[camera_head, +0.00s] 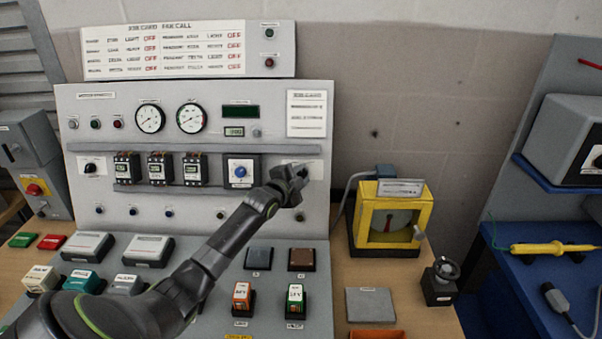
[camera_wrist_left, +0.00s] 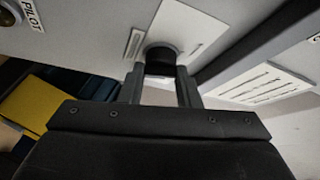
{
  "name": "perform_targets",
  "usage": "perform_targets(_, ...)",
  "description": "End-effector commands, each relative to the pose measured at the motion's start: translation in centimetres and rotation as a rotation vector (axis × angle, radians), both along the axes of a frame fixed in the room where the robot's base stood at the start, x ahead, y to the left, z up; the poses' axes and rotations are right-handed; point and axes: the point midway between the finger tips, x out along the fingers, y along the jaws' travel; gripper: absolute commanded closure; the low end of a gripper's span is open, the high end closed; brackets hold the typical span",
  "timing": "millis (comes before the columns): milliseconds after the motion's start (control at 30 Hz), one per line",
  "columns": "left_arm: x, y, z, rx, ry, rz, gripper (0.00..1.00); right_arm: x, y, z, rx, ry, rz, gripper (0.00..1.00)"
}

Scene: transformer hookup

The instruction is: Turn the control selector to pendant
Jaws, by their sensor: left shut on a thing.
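My left gripper (camera_head: 294,181) is at the right side of the grey control panel (camera_head: 75,120). In the left wrist view its two fingers (camera_wrist_left: 160,82) are on either side of a black round selector knob (camera_wrist_left: 160,54) and shut on it. The knob sits on a white label plate (camera_wrist_left: 186,28); the plate also shows beside the gripper in the head view (camera_head: 316,170). The knob itself is hidden by the gripper in the head view, and I cannot read its label or its pointing direction. My right gripper is not in view.
Another black selector (camera_head: 91,168) is at the panel's left. A blue knob (camera_head: 240,172) is left of my gripper. A yellow-framed device (camera_head: 427,205) stands right of the panel. Coloured blocks, such as an orange one (camera_head: 242,296), stand below my arm.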

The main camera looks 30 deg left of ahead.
Motion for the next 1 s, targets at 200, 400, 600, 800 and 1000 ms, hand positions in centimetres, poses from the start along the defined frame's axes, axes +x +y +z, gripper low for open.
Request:
perform_targets(200, 0.0, 0.1, -0.4, 0.142, 0.084, -0.061, 0.93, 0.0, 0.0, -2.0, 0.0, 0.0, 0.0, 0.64)
perform_targets(400, 0.1, 0.1, -0.1, 0.296, 0.18, -0.126, 0.93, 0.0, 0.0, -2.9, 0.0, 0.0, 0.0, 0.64)
perform_targets(600, 0.1, 0.0, 0.2, 0.446, 0.274, -0.192, 0.93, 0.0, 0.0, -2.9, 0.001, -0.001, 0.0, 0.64)
perform_targets(800, 0.1, 0.0, 0.3, 0.586, 0.362, -0.253, 0.93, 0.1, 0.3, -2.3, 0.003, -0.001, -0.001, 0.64)
perform_targets(1000, 0.1, 0.0, 0.3, 0.701, 0.432, -0.3, 0.93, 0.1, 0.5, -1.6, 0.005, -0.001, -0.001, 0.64)
